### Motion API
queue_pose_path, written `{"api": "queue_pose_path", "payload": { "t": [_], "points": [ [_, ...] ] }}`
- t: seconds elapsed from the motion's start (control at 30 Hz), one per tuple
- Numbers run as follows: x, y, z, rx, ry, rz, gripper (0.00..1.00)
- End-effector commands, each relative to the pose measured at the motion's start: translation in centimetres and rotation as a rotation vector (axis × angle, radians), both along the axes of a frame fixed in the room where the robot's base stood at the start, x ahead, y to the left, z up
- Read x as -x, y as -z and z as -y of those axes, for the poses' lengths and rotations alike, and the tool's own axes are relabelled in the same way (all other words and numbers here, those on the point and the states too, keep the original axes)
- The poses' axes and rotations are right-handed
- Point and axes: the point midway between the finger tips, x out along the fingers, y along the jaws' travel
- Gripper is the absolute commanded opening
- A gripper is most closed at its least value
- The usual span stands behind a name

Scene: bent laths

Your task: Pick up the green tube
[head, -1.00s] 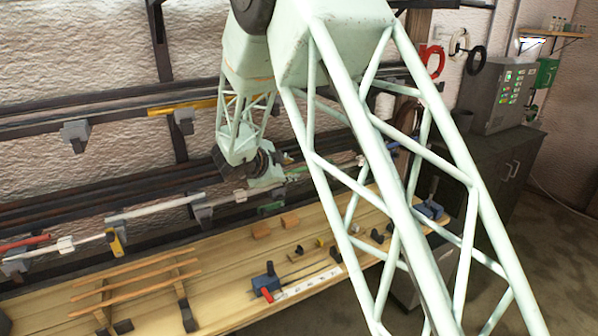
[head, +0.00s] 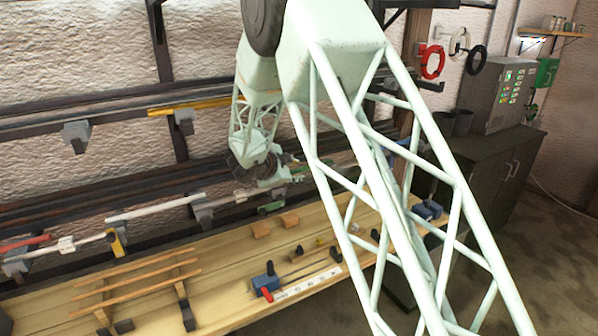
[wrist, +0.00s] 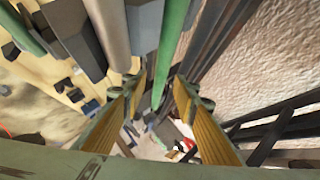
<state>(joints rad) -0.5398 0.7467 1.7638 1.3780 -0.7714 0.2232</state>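In the wrist view a green tube (wrist: 174,42) runs from the top edge down toward the gap between my fingers, beside a grey holder (wrist: 144,22). My gripper (wrist: 158,86) is open, its two yellow-padded fingers apart. The tube appears in line with the gap; I cannot tell whether it lies between the pads or beyond them. In the head view my gripper (head: 277,178) is small and close to the wall rack, and a short green piece (head: 270,208) shows just below it. I cannot tell whether this piece is the same tube.
A pale tube (wrist: 110,32) and another green tube (wrist: 22,28) lie left of it in the wrist view. Dark rack rails (wrist: 275,128) are at right. Below the rack, the wooden bench (head: 225,270) holds laths, blocks and a blue clamp (head: 266,281).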

Motion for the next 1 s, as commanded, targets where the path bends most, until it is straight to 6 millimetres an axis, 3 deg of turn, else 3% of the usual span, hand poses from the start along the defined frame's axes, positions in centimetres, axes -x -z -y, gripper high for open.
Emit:
{"api": "queue_pose_path", "payload": {
  "t": [0.2, 0.5, 1.0],
  "points": [
    [0.01, 0.00, 0.00, 0.000, 0.000, 0.000, 0.27],
    [0.01, 0.00, 0.00, 0.000, 0.000, 0.000, 0.00],
    [-0.02, -0.66, 0.00, 0.001, 0.000, 0.001, 0.00]
  ]
}}
